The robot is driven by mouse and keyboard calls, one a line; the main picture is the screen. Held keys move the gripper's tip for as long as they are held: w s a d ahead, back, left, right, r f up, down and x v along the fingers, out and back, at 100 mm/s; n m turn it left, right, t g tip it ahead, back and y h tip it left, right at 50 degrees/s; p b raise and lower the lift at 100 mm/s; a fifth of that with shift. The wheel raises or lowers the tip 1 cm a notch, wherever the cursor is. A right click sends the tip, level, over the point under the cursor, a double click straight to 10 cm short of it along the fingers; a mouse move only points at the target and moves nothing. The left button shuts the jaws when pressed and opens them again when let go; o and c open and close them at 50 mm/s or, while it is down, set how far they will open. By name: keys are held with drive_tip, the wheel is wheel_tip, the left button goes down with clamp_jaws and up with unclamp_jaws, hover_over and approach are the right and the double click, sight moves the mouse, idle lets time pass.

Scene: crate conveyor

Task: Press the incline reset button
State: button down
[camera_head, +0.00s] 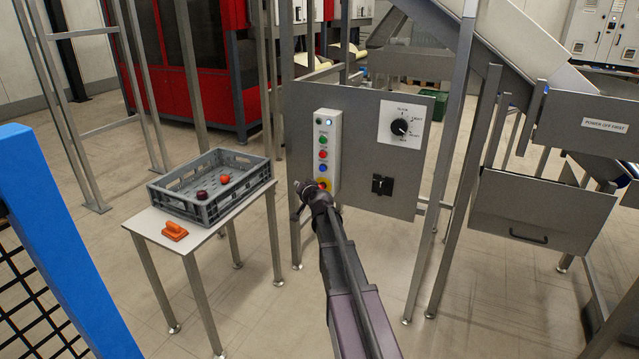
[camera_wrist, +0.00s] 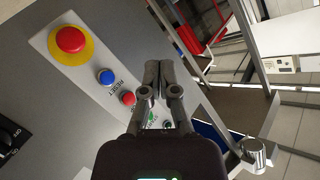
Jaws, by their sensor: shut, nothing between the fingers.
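A grey panel carries a pale button box (camera_head: 334,125) with a column of buttons. The blue button (camera_head: 322,167) sits below the red button (camera_head: 323,154) and green button (camera_head: 323,139), and above the red emergency stop on its yellow disc (camera_head: 324,184). In the wrist view the blue button (camera_wrist: 106,76) is marked RESET, between the emergency stop (camera_wrist: 70,40) and the red button (camera_wrist: 128,98). My gripper (camera_head: 299,186) is at the box's lower left, by the emergency stop. Its fingers (camera_wrist: 159,66) are together and empty, to the right of the blue button in the wrist view.
A rotary dial (camera_head: 399,127) and a black switch (camera_head: 382,185) are on the same panel. To the left, a small table (camera_head: 150,222) bears a grey crate (camera_head: 205,208) with two round items and an orange handled object (camera_head: 174,231). A conveyor incline (camera_head: 530,45) rises behind on the right.

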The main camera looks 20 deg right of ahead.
sight(319, 169)
drive_tip(key=shift+m+t+h, duration=0.4)
drive_tip(key=shift+m+h, duration=0.4)
drive_tip(key=shift+h, duration=0.1)
drive_tip(key=d, duration=0.1)
drive_tip(key=w+d+b, duration=0.1)
drive_tip(key=d+f, duration=0.1)
drive_tip(key=shift+w+d, duration=0.15)
drive_tip(key=shift+d, duration=0.2)
drive_tip(key=shift+w+d, duration=0.1)
drive_tip(key=shift+d, duration=0.05)
drive_tip(key=shift+w+d, duration=0.85)
drive_tip(key=shift+d, duration=0.25)
drive_tip(key=shift+w+d, duration=0.9)
drive_tip(key=shift+d, duration=0.2)
drive_tip(key=shift+w+d, duration=0.85)
drive_tip(key=shift+d, duration=0.25)
drive_tip(key=shift+w+d, duration=0.65)
drive_tip(key=shift+d, duration=0.1)
drive_tip(key=shift+s+a, duration=0.55)
drive_tip(key=shift+a, duration=0.2)
drive_tip(key=shift+s, duration=0.1)
